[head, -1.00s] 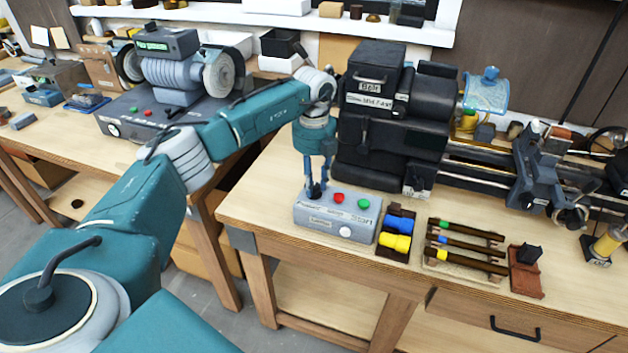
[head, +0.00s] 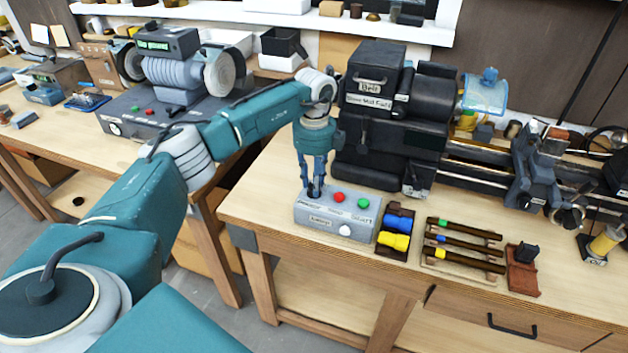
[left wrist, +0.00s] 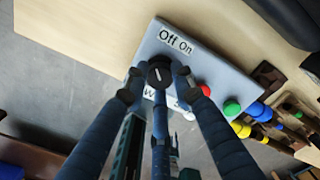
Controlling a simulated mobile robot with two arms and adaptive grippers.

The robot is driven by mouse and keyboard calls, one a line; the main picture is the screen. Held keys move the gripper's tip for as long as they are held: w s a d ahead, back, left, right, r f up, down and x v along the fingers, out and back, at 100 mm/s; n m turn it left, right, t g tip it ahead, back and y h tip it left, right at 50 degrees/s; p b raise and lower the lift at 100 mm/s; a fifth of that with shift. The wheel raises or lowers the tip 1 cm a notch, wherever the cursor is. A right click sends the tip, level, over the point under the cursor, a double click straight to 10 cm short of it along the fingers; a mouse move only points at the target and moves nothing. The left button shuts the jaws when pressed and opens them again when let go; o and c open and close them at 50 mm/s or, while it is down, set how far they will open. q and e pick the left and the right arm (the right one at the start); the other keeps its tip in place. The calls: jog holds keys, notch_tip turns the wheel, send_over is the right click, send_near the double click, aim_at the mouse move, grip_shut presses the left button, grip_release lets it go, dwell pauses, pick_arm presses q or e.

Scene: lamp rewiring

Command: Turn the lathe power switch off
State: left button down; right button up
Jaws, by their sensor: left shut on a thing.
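The grey control box (head: 330,222) stands at the front left of the lathe bench. It has a black rotary power switch on its left, a red button (head: 338,197), a green button (head: 362,203) and a white knob (head: 345,231). In the left wrist view the black switch (left wrist: 160,73) sits below an "Off On" label (left wrist: 175,41). My left gripper (head: 315,191) points down at the box and is shut on the switch, with fingertips on both sides of it. The light mark on the switch runs nearly up and down in that view. My right gripper is not in view.
The black lathe (head: 395,130) stands right behind the box. Beside the box are a dark tray with blue and yellow parts (head: 396,241) and a rack of dark rods (head: 465,248). A bench grinder (head: 175,75) is on the left bench.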

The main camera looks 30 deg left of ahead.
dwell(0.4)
pick_arm(q)
jog(key=c, duration=1.4)
grip_release()
jog(key=shift+d, duration=0.1)
jog(key=shift+c, duration=0.2)
notch_tip(320, 180, up, 12)
